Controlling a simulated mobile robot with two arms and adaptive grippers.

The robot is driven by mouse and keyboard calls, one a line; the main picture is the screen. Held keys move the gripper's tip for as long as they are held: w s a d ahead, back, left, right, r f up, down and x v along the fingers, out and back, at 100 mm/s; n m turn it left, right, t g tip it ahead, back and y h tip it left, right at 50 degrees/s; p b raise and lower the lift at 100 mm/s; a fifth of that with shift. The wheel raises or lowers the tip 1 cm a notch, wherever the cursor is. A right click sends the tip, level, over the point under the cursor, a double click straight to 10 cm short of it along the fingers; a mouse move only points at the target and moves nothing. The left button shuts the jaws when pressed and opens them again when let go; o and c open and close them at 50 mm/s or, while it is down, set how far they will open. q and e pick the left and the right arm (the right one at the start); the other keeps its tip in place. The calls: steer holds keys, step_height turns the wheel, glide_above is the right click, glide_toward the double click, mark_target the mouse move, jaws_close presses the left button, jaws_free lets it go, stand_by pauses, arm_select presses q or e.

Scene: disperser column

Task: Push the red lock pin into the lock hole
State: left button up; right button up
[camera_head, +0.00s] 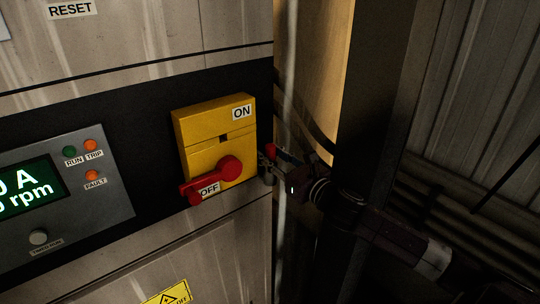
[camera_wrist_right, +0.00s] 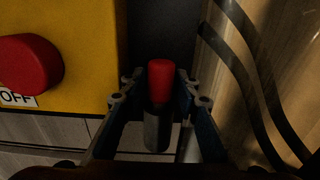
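The red lock pin (camera_wrist_right: 160,78) has a red cap and a grey shaft. In the right wrist view it is between the two fingers of my right gripper (camera_wrist_right: 161,91), which close in on it from both sides. In the head view my right gripper (camera_head: 268,161) is just right of the yellow switch box (camera_head: 205,143), with a bit of the pin's red (camera_head: 271,151) showing. The red rotary handle (camera_head: 228,168) points down-left at OFF. My left gripper is out of view.
A display panel (camera_head: 120,195) with lamps and a knob is left of the switch box. Dark cables (camera_wrist_right: 250,75) run along the wall to the right of the gripper. A dark upright post (camera_head: 375,100) stands behind my right arm. The area before the box is clear.

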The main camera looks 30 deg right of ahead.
steer(key=shift+c, duration=0.4)
jaws_close()
steer(key=shift+r, duration=0.1)
